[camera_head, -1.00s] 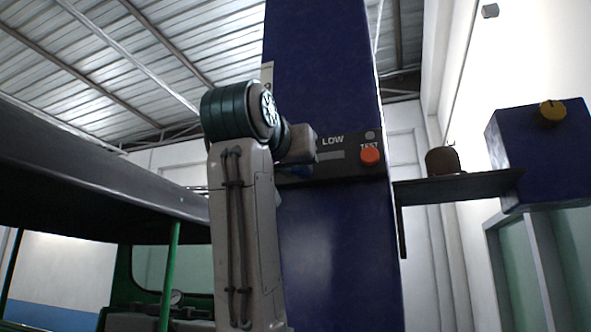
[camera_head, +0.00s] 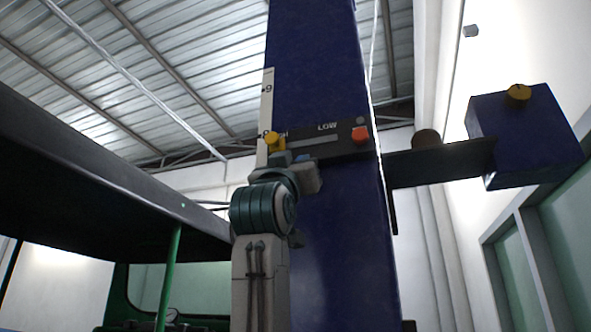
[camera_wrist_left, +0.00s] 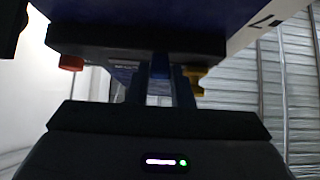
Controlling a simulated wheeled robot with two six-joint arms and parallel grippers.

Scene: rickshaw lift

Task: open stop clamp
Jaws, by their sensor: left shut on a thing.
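A dark bar (camera_head: 315,145) marked LOW is mounted across the blue column (camera_head: 340,240). It carries a pale slot, a yellow knob (camera_head: 272,138) at its left end and a red button (camera_head: 360,134) at its right. The red button (camera_wrist_left: 71,63) and yellow knob (camera_wrist_left: 197,78) also show in the left wrist view. My left gripper (camera_head: 285,158) is just under the bar, below and beside the yellow knob. In the left wrist view its dark fingers (camera_wrist_left: 160,88) are closed on a small blue lever (camera_wrist_left: 160,66) under the bar. My right gripper is out of view.
A white number scale (camera_head: 266,105) runs along the column's left edge. A dark shelf (camera_head: 440,163) juts right, towards a blue box (camera_head: 525,135) with a yellow knob. A green-framed vehicle with a dark roof (camera_head: 110,180) stands at left.

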